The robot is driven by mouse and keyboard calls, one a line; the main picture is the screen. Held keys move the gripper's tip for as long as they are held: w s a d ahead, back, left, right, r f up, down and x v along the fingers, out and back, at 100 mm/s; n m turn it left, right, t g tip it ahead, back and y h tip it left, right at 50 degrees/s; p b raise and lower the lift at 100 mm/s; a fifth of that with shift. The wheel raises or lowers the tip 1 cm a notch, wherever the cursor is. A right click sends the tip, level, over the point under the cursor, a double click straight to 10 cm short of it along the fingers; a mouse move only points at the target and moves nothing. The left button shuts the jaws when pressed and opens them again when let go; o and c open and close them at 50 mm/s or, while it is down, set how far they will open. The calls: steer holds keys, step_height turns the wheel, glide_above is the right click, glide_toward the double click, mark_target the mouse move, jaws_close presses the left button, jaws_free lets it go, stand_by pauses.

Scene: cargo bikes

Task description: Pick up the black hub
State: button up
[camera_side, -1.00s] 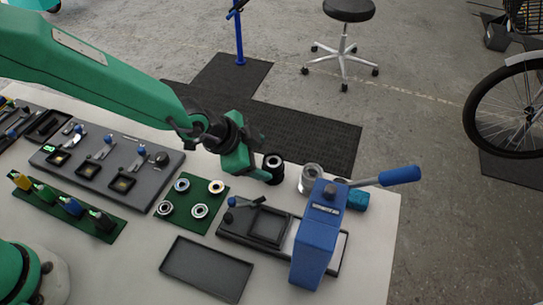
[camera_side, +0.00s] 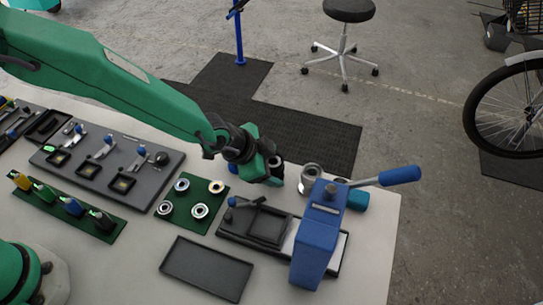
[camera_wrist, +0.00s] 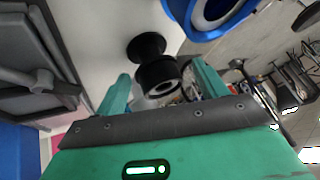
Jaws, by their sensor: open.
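The black hub (camera_side: 277,160) stands on the table near its back edge, partly hidden behind my gripper (camera_side: 269,178) in the side view. In the wrist view, the black hub (camera_wrist: 157,72) is a dark spool shape with a wide flange and a hollow end facing the camera. My gripper (camera_wrist: 160,85) is open, with one green finger on each side of the hub's near end. I see a gap beside the hub, and I cannot tell whether either finger touches it.
A blue ring-shaped part (camera_wrist: 212,14) lies close by in the wrist view. A silver hub (camera_side: 311,172) and a teal hub (camera_side: 356,199) stand to the right. A blue lever press (camera_side: 318,235), a green mat (camera_side: 164,190) with bearings and an empty dark tray (camera_side: 207,268) are nearer.

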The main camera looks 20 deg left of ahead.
mark_target(273, 161)
steer(key=shift+w+d+f, duration=0.2)
steer(key=shift+w+f, duration=0.05)
steer(key=shift+f, duration=0.2)
steer(key=c, duration=1.1)
steer(key=shift+r, duration=0.1)
steer(key=shift+r, duration=5)
